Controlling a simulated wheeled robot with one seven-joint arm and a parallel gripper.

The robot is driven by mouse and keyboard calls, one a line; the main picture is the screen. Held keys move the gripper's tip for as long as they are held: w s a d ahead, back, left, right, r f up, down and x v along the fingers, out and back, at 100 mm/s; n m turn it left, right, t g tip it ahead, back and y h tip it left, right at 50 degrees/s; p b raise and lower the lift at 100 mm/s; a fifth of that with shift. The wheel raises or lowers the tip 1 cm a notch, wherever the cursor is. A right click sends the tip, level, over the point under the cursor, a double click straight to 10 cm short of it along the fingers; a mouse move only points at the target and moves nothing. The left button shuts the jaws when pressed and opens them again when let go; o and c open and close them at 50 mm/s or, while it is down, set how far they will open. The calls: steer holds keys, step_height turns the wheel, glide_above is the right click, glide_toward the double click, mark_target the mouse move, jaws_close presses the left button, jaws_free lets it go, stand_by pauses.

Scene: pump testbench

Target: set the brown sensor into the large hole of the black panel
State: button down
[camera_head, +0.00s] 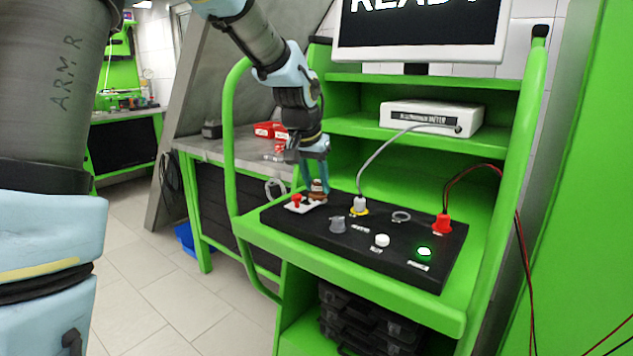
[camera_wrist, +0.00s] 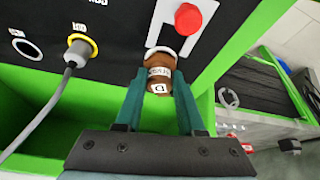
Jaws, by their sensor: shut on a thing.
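The brown sensor (camera_head: 318,188) stands at the right end of a white plate on the black panel (camera_head: 345,255). In the wrist view, the sensor (camera_wrist: 158,73) has light label bands, and a pale ring shows at its panel end. My gripper (camera_head: 315,184) is shut on the sensor, one finger on each side; the wrist view shows both fingers (camera_wrist: 159,100) beside it. I cannot tell whether the sensor is seated in the plate or just touching it. A silver-ringed round hole (camera_head: 401,217) is right of the grey cable plug, and shows in the wrist view (camera_wrist: 27,48).
The white plate (camera_head: 297,206) carries a red knob (camera_head: 297,200). A grey cable plug (camera_head: 359,205), a grey knob (camera_head: 337,225), a white button (camera_head: 382,240), a lit green button (camera_head: 424,252) and a red plug (camera_head: 442,224) stand on the panel. Green frame posts flank it.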

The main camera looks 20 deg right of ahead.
steer(key=shift+f+b, duration=0.35)
steer(key=shift+f, duration=0.2)
steer(key=shift+c, duration=0.2)
jaws_free()
stand_by(0.5)
steer(key=shift+r, duration=0.15)
steer(key=shift+r+p, duration=3.2)
steer(key=shift+r, duration=0.75)
